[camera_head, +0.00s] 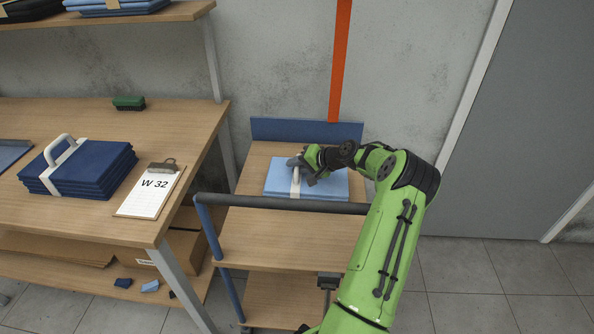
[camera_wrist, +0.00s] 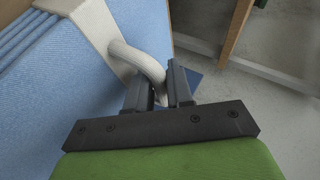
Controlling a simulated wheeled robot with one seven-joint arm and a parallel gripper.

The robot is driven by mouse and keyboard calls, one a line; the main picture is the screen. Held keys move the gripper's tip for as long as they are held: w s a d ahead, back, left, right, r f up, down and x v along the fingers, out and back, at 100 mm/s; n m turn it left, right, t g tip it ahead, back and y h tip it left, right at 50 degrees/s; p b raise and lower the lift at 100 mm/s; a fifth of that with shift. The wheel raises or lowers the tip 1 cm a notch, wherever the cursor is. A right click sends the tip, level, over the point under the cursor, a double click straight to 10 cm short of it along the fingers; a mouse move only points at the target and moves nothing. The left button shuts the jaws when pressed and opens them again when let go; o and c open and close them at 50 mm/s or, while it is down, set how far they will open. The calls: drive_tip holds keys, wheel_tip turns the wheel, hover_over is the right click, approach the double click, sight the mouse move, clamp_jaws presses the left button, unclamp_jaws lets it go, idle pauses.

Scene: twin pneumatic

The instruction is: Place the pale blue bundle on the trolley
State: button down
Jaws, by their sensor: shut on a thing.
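The pale blue bundle (camera_head: 325,187) is on the wooden top of the trolley (camera_head: 260,228), near its raised blue back edge. A white band with a handle (camera_head: 296,182) goes around it. My gripper (camera_head: 305,165) is at the handle, with the arm reaching in from the right. In the wrist view, the jaws of my gripper (camera_wrist: 160,88) are shut on the white handle (camera_wrist: 135,58), and the blue cloth (camera_wrist: 100,90) fills the left side. Any small gap under the bundle cannot be made out.
A workbench (camera_head: 85,215) stands to the left with a dark blue bundle (camera_head: 85,168), a clipboard (camera_head: 152,190) marked W 32 and a green brush (camera_head: 129,103). The trolley's dark push bar (camera_head: 275,204) crosses in front of its top. A wall is close behind.

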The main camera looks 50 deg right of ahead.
drive_tip(key=c, duration=1)
unclamp_jaws()
drive_tip(key=shift+f, duration=0.15)
drive_tip(key=shift+s+r, duration=0.15)
drive_tip(key=shift+r, duration=0.1)
drive_tip(key=p+v, duration=0.3)
drive_tip(key=v, duration=0.8)
drive_tip(key=shift+s, duration=0.3)
drive_tip(key=shift+r, duration=0.2)
